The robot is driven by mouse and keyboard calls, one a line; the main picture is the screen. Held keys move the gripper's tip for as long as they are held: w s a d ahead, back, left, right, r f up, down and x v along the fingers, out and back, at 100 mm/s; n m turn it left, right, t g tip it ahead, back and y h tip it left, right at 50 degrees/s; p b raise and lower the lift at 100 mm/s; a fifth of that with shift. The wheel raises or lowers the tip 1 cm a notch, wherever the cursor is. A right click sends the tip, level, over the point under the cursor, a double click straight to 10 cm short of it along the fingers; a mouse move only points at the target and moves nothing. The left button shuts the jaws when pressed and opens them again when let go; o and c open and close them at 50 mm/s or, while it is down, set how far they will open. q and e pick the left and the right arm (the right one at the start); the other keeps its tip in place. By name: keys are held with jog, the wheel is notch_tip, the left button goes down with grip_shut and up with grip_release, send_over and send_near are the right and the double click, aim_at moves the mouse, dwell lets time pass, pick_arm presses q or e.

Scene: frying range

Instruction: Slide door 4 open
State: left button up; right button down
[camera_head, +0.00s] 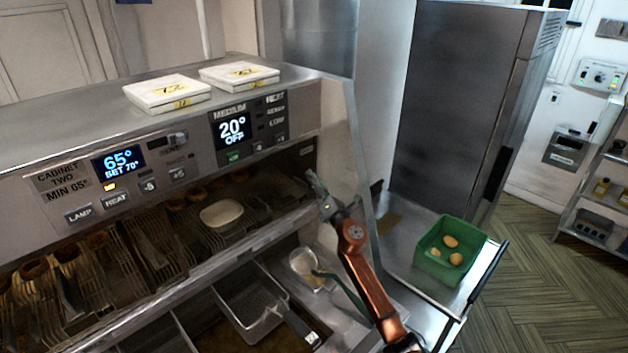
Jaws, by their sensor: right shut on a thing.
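The heated cabinet (60,205) fills the left and middle, with lit displays on its front panel. Racks with brown food and a pale oval dish (221,214) show through its long front. I cannot make out a number on any door, and clear door panes are hard to tell from open gaps. My right gripper (314,182) is at the right end of the cabinet front, just below the control panel. It is shut on what seems to be the edge or handle of door 4; the fingers hide the part held. My left gripper is not in view.
Two white boxes (167,93) lie on the cabinet top. Below the front are a wire basket (252,303) and a small metal pan (306,262). A green crate (437,265) with several yellowish items stands right of my arm. A tall steel unit (447,110) stands behind.

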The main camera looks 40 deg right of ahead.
aim_at(264, 195)
jog(key=shift+a+p, duration=0.3)
jog(key=shift+a, duration=0.3)
jog(key=a+p, duration=0.1)
jog(key=a, duration=0.5)
jog(key=s+a+p, duration=0.1)
jog(key=a, duration=0.5)
jog(key=a+p, duration=0.2)
jog(key=a, duration=0.4)
jog(key=shift+s+a, duration=0.2)
jog(key=shift+s, duration=0.15)
jog(key=c, duration=1.7)
grip_release()
jog(key=shift+c, duration=0.2)
jog(key=shift+s+f, duration=0.15)
jog(key=shift+s, duration=0.05)
jog(key=s+a, duration=0.2)
jog(key=s, duration=1)
jog(key=shift+s+a, duration=0.25)
